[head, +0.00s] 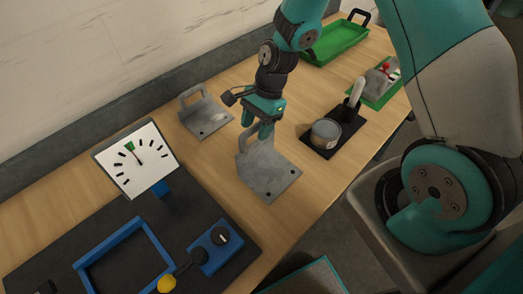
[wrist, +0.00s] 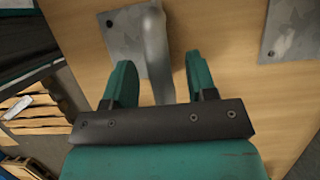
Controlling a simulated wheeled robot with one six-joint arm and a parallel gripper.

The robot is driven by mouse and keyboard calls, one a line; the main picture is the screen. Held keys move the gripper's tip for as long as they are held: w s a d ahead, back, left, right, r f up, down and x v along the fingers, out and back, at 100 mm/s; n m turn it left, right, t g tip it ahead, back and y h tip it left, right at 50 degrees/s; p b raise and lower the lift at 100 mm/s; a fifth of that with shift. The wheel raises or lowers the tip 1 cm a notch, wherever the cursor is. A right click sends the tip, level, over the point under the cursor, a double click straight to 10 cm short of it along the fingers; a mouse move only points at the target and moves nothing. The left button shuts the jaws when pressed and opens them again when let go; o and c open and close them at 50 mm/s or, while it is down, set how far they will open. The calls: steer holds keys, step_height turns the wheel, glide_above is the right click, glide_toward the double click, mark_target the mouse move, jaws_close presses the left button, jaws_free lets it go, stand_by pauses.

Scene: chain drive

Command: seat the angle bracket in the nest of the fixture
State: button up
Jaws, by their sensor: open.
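A grey metal angle bracket (head: 272,178) with holes in its flat plate lies on the wooden table in the head view. My gripper (head: 259,128) is just above its upright flange, fingers pointing down. In the wrist view, the open fingers (wrist: 161,80) stand on either side of the bracket's flange (wrist: 156,45), with a gap to each side.
A second grey bracket (head: 207,118) with an arched upright lies to the left. A dial board (head: 136,158) and a blue block with a black knob (head: 215,250) stand by the nest.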

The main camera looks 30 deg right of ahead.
steer(key=shift+a+f, duration=0.15)
steer(key=shift+f, duration=0.25)
steer(key=shift+c, duration=0.5)
jaws_close()
steer(key=shift+r, duration=0.1)
stand_by(0.6)
